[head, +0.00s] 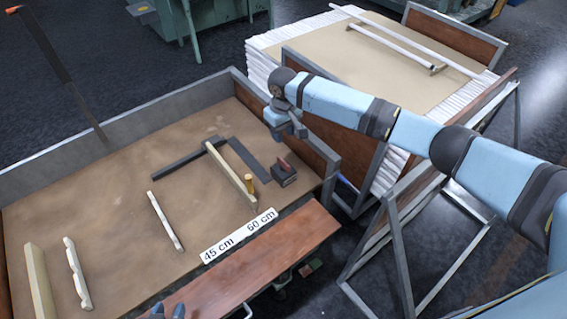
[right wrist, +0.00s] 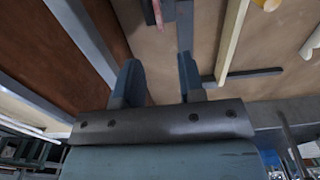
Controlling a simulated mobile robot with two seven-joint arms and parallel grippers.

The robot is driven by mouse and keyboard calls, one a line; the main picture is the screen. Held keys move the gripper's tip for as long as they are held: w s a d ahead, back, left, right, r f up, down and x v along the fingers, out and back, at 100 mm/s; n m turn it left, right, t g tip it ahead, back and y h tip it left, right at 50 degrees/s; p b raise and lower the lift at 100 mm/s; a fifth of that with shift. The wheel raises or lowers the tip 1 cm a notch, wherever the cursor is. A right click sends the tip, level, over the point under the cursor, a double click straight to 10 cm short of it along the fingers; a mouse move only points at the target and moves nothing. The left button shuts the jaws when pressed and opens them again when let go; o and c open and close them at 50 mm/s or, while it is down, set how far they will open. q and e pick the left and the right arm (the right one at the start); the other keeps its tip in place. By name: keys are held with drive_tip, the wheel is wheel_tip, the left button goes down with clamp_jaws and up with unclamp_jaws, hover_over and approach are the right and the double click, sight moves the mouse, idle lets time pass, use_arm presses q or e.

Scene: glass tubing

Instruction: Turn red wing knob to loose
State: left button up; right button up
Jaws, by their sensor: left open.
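The red wing knob (head: 283,163) stands on a small dark block (head: 285,177) at the right end of the brown work surface.
Dark flat bars (head: 250,160) lie behind. A label strip (head: 238,235) runs along the front edge, beside a reddish-brown board (head: 265,258). A raised metal rim (head: 333,180) borders the right side.

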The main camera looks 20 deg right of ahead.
sight(284, 161)
wheel_tip(284, 161, down, 14)
drive_tip(key=shift+w+d+r, duration=0.1)
drive_tip(key=shift+d+r, duration=0.05)
drive_tip(key=shift+r, duration=0.05)
idle(0.4)
clamp_jaws()
